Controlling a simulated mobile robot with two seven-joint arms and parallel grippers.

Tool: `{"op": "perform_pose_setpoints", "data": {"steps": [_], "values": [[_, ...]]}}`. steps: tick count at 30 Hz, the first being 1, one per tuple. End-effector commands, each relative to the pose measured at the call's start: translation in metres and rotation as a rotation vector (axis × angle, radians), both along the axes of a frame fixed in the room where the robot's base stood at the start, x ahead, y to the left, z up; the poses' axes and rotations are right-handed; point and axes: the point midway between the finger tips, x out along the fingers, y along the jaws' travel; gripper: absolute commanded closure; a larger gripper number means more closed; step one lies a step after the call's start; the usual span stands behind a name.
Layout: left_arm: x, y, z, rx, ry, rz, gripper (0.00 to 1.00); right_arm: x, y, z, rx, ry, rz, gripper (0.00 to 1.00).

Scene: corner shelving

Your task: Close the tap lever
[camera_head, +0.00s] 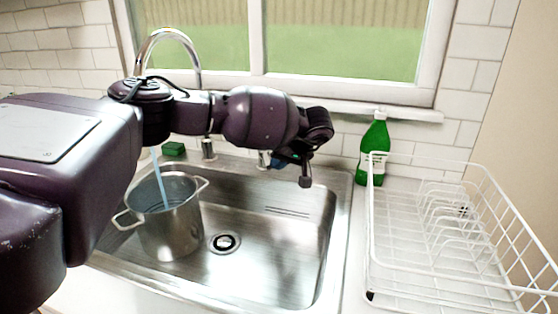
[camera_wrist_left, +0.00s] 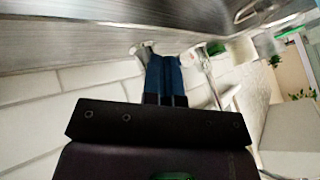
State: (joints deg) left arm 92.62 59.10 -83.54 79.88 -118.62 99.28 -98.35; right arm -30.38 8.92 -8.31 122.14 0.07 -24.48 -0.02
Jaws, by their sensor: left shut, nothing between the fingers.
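The chrome tap (camera_head: 168,36) arches up behind the sink, partly hidden by my left arm. A pale blue stream of water (camera_head: 160,182) runs into the metal pot (camera_head: 172,222) in the sink. Short chrome fittings (camera_head: 208,148) stand at the sink's back edge; I cannot tell which is the lever. My left gripper (camera_head: 278,163) is low at the back edge, beside another chrome fitting (camera_head: 264,159). In the left wrist view its blue fingers (camera_wrist_left: 165,72) are together and empty, close to a small metal fitting (camera_wrist_left: 142,49); contact is unclear. My right gripper is out of view.
The steel sink (camera_head: 275,255) has free room right of the pot. A green bottle (camera_head: 374,150) stands at the back right, beside a white dish rack (camera_head: 440,255). A green sponge (camera_head: 173,149) lies behind the pot. A window and tiled wall close off the back.

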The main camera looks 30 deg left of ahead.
Motion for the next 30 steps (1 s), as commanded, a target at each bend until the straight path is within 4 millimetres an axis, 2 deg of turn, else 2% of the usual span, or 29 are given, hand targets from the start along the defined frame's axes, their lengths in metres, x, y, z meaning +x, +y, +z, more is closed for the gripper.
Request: {"op": "perform_pose_setpoints", "data": {"steps": [5, 12, 16, 30], "values": [[-0.006, 0.005, 0.005, 0.001, -0.004, -0.108, 1.0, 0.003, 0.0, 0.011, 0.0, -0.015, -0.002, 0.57], [-0.017, 0.014, 0.008, 0.001, -0.006, -0.107, 1.0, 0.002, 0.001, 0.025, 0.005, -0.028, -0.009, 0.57], [-0.023, 0.021, 0.007, 0.001, -0.004, -0.199, 1.0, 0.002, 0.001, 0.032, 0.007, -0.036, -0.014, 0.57], [-0.031, 0.034, 0.0, 0.0, 0.001, -0.234, 1.0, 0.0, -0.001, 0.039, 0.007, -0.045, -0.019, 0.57]]}}
